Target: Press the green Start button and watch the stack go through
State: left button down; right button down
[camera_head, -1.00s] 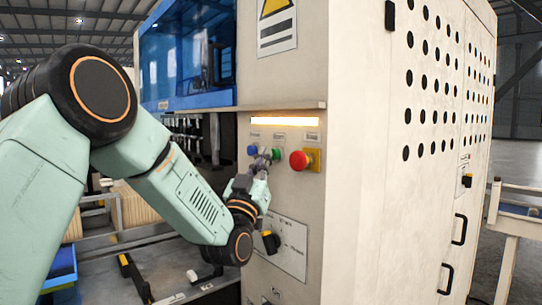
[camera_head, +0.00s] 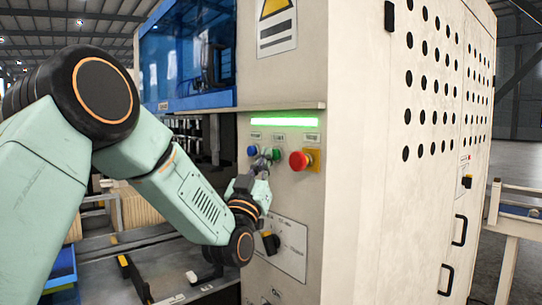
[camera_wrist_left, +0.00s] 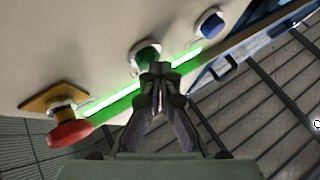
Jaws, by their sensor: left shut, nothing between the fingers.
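The green Start button (camera_head: 275,154) sits on the machine's front panel between a blue button (camera_head: 252,151) and a red mushroom button (camera_head: 300,161). A light bar (camera_head: 285,122) above them glows green. My left gripper (camera_head: 265,160) is shut and empty at the green button. In the left wrist view the shut fingertips (camera_wrist_left: 158,68) point at the green button (camera_wrist_left: 145,53) and overlap its edge; I cannot tell whether they touch it. My right gripper is not in view.
The large cream machine cabinet (camera_head: 370,200) fills the middle and right. A black and yellow rotary switch (camera_head: 270,242) sits on the panel below my wrist. A stack of brown sheets (camera_head: 138,206) lies at the left behind my arm. A rail stand (camera_head: 515,215) is at far right.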

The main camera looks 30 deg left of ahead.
pick_arm(q)
jog(key=shift+s+a+f, duration=0.1)
jog(key=shift+s+a, duration=0.2)
jog(key=shift+s, duration=0.5)
jog(key=shift+s, duration=0.1)
